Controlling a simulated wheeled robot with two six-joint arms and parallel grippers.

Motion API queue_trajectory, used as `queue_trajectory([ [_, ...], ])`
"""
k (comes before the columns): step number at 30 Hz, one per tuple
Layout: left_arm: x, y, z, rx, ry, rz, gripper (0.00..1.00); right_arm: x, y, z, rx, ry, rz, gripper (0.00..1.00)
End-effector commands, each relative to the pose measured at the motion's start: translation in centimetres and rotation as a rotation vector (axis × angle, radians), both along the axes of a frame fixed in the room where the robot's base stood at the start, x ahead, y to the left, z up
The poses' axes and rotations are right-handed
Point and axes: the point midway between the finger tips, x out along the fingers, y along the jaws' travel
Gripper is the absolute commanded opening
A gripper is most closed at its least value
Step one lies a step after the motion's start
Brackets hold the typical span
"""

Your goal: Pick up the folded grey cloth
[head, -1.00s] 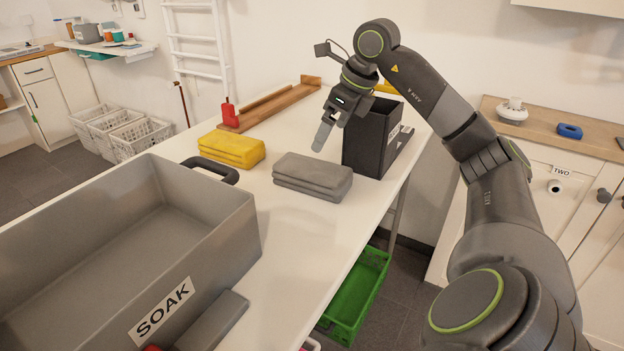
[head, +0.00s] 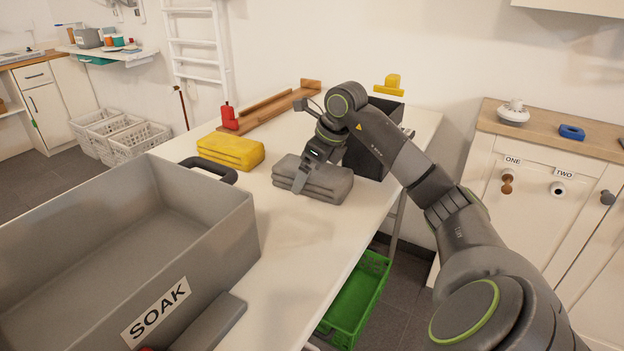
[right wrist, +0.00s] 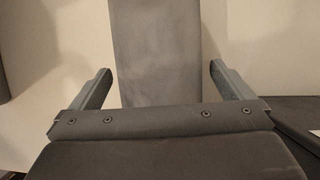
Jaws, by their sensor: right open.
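The folded grey cloth (head: 325,183) lies on the white table, to the right of the folded yellow cloth. My right gripper (head: 302,182) is at the cloth, low over its left part, and hides some of it in the head view. In the right wrist view the grey cloth (right wrist: 155,50) lies between the two spread fingers of my right gripper (right wrist: 158,85), with a gap on each side. The gripper is open and holds nothing. My left gripper is not in view.
A yellow cloth (head: 230,150) lies beside the grey one. A grey bin marked SOAK (head: 215,240) stands at the left front. A black box (head: 372,160) stands behind my right gripper. A red bottle (head: 229,117) and a wooden rack (head: 270,108) are at the back.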

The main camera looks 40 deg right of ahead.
Motion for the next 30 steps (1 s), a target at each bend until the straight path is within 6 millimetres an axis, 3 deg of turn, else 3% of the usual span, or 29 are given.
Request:
queue_trajectory([
  [5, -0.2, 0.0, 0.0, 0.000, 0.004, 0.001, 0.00, 0.0, 0.0, 0.0, -0.001, 0.000, 0.000, 0.99],
  [16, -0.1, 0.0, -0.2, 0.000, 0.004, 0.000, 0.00, 0.0, 0.0, 0.1, -0.001, -0.001, 0.000, 0.51],
  [24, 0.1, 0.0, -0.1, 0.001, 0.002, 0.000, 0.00, 0.0, 0.0, 0.5, -0.001, -0.003, -0.001, 0.51],
  [30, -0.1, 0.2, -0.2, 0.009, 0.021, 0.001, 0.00, 0.1, 0.0, 4.0, -0.001, -0.007, -0.001, 0.51],
])
